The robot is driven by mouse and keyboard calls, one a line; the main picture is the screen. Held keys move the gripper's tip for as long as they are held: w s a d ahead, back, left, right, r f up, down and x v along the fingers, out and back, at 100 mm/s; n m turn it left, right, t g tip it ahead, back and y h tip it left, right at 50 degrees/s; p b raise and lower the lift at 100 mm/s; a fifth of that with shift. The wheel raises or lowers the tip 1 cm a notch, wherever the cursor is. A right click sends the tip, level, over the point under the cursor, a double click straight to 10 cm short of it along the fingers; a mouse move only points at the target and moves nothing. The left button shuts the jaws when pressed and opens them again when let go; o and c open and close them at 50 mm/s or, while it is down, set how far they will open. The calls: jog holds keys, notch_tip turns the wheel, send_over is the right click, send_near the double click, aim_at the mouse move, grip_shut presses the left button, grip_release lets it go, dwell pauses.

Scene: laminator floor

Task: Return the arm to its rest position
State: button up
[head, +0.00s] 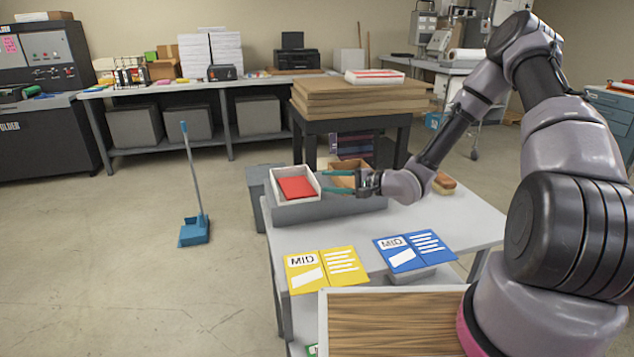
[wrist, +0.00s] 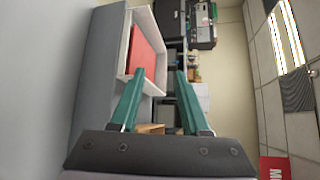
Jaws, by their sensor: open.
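My gripper (head: 340,181) is open, with two green fingers pointing left above the grey stand on the table. The fingers also show in the wrist view (wrist: 155,88), apart and with nothing between them. My arm is stretched forward from the right side of the head view. A white tray (head: 272,184) with a red card or booklet (head: 297,187) in it sits just left of the fingertips. The tray also shows beyond the fingers in the wrist view (wrist: 128,62). A brown tray (head: 345,168) is partly hidden behind my gripper.
A yellow MID sheet (head: 327,268) and a blue MID sheet (head: 414,251) lie at the table's (head: 470,208) front. A brush (head: 443,184) is beside my wrist. Stacked brown boards (head: 360,98) stand on a table behind. The floor at left is clear around a blue dustpan (head: 194,232).

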jog(key=w+d+r+n+h, duration=0.1)
jog(key=d+r+n+h, duration=0.1)
jog(key=d+r+h, duration=0.45)
jog(key=d+r+n+h, duration=0.1)
jog(key=d+r+h, duration=0.3)
jog(key=d+r, duration=0.5)
jog(key=s+d+r+h, duration=0.4)
jog(key=s+d+r, duration=0.4)
jog(key=r, duration=0.2)
jog(key=s+a+r+y, duration=0.1)
jog(key=s+r, duration=0.2)
jog(key=s, duration=0.3)
jog(key=s+r+y, duration=0.1)
jog(key=s+r, duration=0.2)
jog(key=s, duration=0.4)
jog(key=s+a+r+n+y, duration=0.1)
jog(key=s+r, duration=0.2)
jog(key=s, duration=0.4)
jog(key=shift+s+a+r, duration=0.15)
jog(key=shift+a+r, duration=0.15)
